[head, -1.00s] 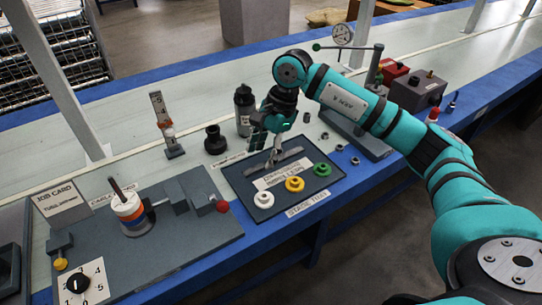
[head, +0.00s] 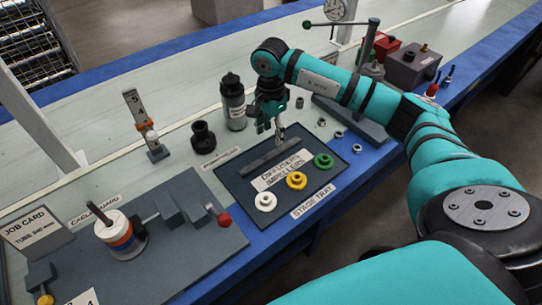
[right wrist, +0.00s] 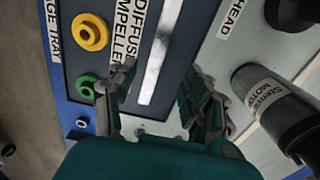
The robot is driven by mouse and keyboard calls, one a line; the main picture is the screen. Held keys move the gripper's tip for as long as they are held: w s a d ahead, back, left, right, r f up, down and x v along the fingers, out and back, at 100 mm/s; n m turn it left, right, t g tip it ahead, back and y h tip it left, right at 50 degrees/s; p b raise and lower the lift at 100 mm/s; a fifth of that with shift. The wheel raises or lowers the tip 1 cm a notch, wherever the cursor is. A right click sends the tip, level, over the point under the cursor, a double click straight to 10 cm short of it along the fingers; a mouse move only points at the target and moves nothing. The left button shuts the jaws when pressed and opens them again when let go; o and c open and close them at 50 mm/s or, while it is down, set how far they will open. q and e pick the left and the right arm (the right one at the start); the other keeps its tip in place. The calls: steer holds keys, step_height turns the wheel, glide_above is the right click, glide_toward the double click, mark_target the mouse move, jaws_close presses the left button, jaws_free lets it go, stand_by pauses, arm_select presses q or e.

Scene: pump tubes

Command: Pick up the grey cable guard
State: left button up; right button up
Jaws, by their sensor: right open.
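The grey cable guard appears to be the long, flat grey strip (head: 262,160) lying on the dark stage tray (head: 232,184). In the right wrist view the strip (right wrist: 160,50) looks shiny and runs up from between my fingers. My right gripper (head: 279,132) is over the far part of the tray, near the strip's right end. In the right wrist view the right gripper (right wrist: 155,97) is open and empty, with one finger on each side of the strip's line. The strip does not appear gripped. My left gripper is not in view.
White (head: 265,202), yellow (head: 296,180) and green (head: 323,160) rings lie along the tray's near side. A dark bottle (head: 233,103) and a black fitting (head: 203,138) stand behind it. A fixture board (head: 190,240) is on the left, and a grey stand (head: 350,122) on the right.

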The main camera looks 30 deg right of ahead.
mark_target(271, 154)
step_height(271, 154, down, 2)
steer(key=shift+f, duration=0.15)
steer(key=shift+s+f, duration=0.1)
steer(key=shift+f, duration=0.65)
step_height(271, 154, down, 4)
steer(key=shift+s+r, duration=0.1)
steer(key=shift+r, duration=0.1)
steer(key=shift+f, duration=0.25)
steer(key=c, duration=0.4)
jaws_close()
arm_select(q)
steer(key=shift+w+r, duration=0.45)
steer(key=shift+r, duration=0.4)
